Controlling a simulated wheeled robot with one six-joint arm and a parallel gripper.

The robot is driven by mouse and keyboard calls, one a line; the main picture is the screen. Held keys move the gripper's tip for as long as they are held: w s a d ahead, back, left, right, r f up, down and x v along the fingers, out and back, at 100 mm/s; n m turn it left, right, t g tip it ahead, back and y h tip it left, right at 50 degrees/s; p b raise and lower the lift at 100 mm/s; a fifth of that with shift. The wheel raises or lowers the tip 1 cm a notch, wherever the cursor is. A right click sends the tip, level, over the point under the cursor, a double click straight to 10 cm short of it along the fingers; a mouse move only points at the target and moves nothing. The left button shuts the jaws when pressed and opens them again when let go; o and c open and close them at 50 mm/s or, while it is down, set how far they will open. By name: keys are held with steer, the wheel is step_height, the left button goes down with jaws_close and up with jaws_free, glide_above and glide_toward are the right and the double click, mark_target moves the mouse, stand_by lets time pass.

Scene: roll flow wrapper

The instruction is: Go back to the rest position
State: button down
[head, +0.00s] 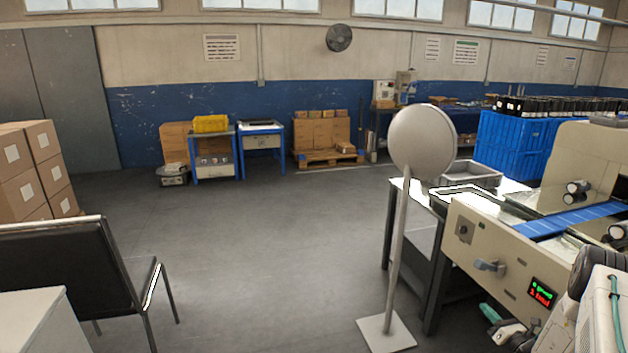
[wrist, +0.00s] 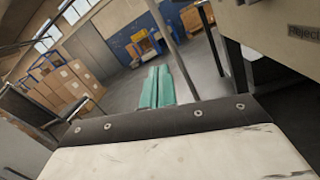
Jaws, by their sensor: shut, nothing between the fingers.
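My gripper (wrist: 157,87) shows in the wrist view as two teal fingers side by side, shut with nothing between them. In the head view its teal tip (head: 490,313) shows low at the right, in front of the wrapper machine (head: 480,240). My arm covers part of that machine at the right edge. The machine is cream, with a blue belt (head: 570,219) on top and a small display (head: 541,292) with green and red text. In the wrist view the fingers point out over open grey floor.
A round grey disc on a post (head: 423,138) stands left of the machine, its square foot on the floor. A black chair (head: 65,265) and stacked cartons (head: 30,165) are at the left. Blue crates (head: 515,145) stand behind the machine. The middle floor is clear.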

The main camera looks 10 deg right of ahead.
steer(key=s+a+r+n+g+y, duration=0.5)
steer(key=a+r+n+g, duration=0.3)
steer(key=a+r+n, duration=0.4)
steer(key=s+a+r+n+g+y, duration=0.4)
steer(key=s+a+r+n+g, duration=0.35)
steer(key=a, duration=0.65)
steer(key=s+a+r+n+h, duration=0.4)
steer(key=s+r+n, duration=0.1)
steer(key=s+r, duration=0.3)
steer(key=s+a+r+n+g+h, duration=0.1)
steer(key=s+a+r+n+h, duration=0.3)
steer(key=s+r+n, duration=0.2)
steer(key=s+a+r+n+g+h, duration=0.1)
steer(key=s+a+r+n+h, duration=0.3)
steer(key=s+r, duration=0.6)
steer(key=shift+s+n+h, duration=0.5)
steer(key=shift+s+n, duration=0.65)
steer(key=shift+s, duration=0.55)
